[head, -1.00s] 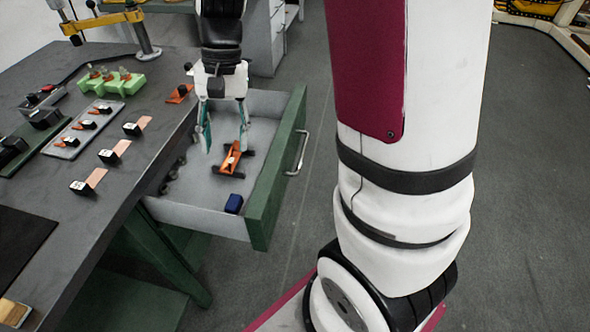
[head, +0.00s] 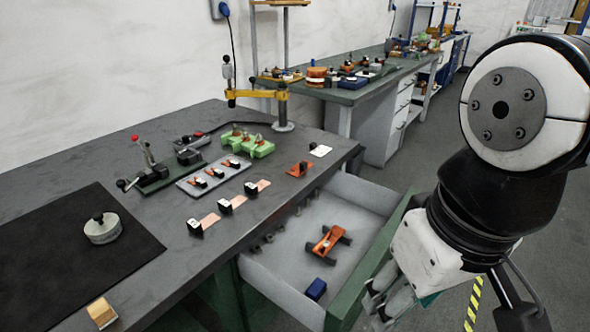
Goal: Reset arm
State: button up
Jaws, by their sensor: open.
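My gripper (head: 385,300) is at the lower right of the head view, beside and above the green front of the open drawer. Its fingers point down and left, partly cut off by the arm links and the picture's edge. It is open, and I see nothing held in it. The open drawer (head: 372,222) holds an orange tool with dark ends (head: 326,243) and a small blue block (head: 316,289). Several small dark pieces lie along the drawer's left side.
The workbench (head: 240,275) carries a black mat (head: 60,260) with a round weight (head: 102,229), a lever clamp (head: 150,170), copper foil strips (head: 211,219) with black-and-white blocks, a grey tray, green holders (head: 248,143) and an orange piece (head: 300,169).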

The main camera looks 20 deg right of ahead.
notch_tip(320, 180, up, 13)
jog(key=t+p, duration=0.2)
jog(key=p, duration=0.9)
jog(key=shift+d, duration=0.2)
jog(key=shift+w, duration=0.1)
